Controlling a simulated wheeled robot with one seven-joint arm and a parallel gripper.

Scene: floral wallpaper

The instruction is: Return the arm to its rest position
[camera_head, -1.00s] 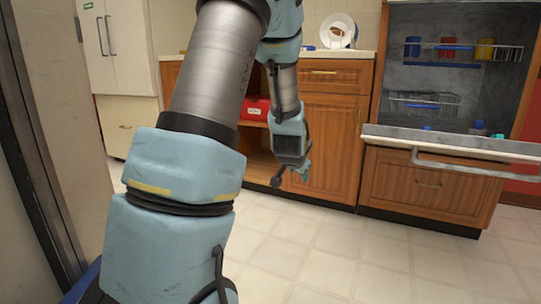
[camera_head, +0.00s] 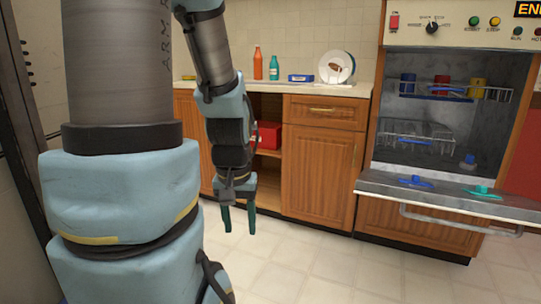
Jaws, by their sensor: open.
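My arm fills the left of the view and bends down at the wrist. My gripper (camera_head: 238,220) hangs with its two dark green fingers pointing down, spread apart, with nothing between them. It is in front of the wooden cabinets, above the tiled floor, left of the open dishwasher door. Part of the cabinets is hidden behind my arm.
The dishwasher door (camera_head: 385,188) is folded down at the right, with a blue item (camera_head: 415,181) and a teal item (camera_head: 482,191) on it. An open cabinet holds a red box (camera_head: 269,135). The counter (camera_head: 300,89) carries bottles and a plate (camera_head: 337,67). Floor (camera_head: 320,270) ahead is clear.

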